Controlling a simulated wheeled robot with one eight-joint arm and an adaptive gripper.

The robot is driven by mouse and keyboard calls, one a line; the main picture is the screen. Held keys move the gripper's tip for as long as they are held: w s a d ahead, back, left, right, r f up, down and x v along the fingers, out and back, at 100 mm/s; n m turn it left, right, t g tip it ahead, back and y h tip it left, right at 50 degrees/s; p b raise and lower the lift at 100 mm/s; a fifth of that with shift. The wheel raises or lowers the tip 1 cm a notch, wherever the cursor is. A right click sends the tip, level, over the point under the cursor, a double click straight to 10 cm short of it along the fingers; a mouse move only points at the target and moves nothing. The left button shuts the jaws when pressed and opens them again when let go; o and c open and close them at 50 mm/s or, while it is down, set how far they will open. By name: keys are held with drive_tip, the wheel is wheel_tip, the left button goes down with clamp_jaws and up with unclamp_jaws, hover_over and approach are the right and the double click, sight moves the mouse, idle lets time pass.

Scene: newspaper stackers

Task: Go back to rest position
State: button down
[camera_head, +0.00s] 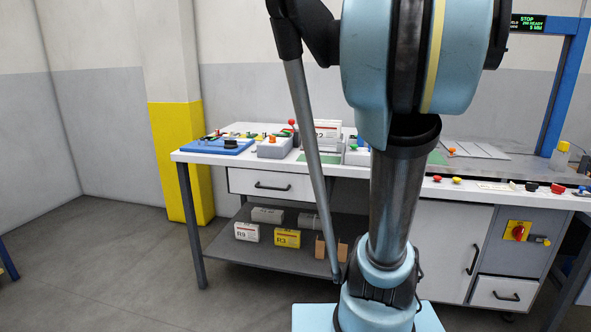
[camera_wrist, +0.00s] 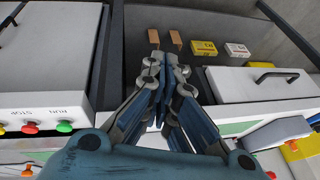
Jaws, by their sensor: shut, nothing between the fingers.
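My gripper (camera_wrist: 166,72) shows in the wrist view, pointing up the picture. Its fingers are drawn together and hold nothing. Beyond the fingertips stand two small brown blocks (camera_wrist: 154,37), apart from the gripper. In the head view my arm rises in front of the workbench, and its light blue links hide part of the bench. My gripper is not visible in the head view.
The white workbench (camera_head: 210,157) carries a blue tray (camera_head: 222,148) and control boxes. Its lower shelf (camera_head: 265,256) holds a yellow box (camera_head: 287,238) and several others. A yellow pillar (camera_head: 181,165) stands behind. The floor (camera_head: 110,275) at left is clear.

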drive_tip(key=s+a+f+n, duration=0.1)
drive_tip(key=s+a+f, duration=0.1)
drive_tip(key=s, duration=0.3)
drive_tip(key=s+a+f+n+g, duration=0.1)
drive_tip(key=s+a+f, duration=0.2)
drive_tip(key=s+f, duration=0.2)
drive_tip(key=s+a+f+n+g+h, duration=0.1)
drive_tip(key=s+a+f+n, duration=0.1)
drive_tip(key=s, duration=0.5)
drive_tip(key=shift+s+a+f, duration=0.15)
drive_tip(key=shift+a+f, duration=0.35)
drive_tip(key=shift+f, duration=0.3)
drive_tip(key=shift+w+f, duration=0.2)
drive_tip(key=shift+w, duration=0.25)
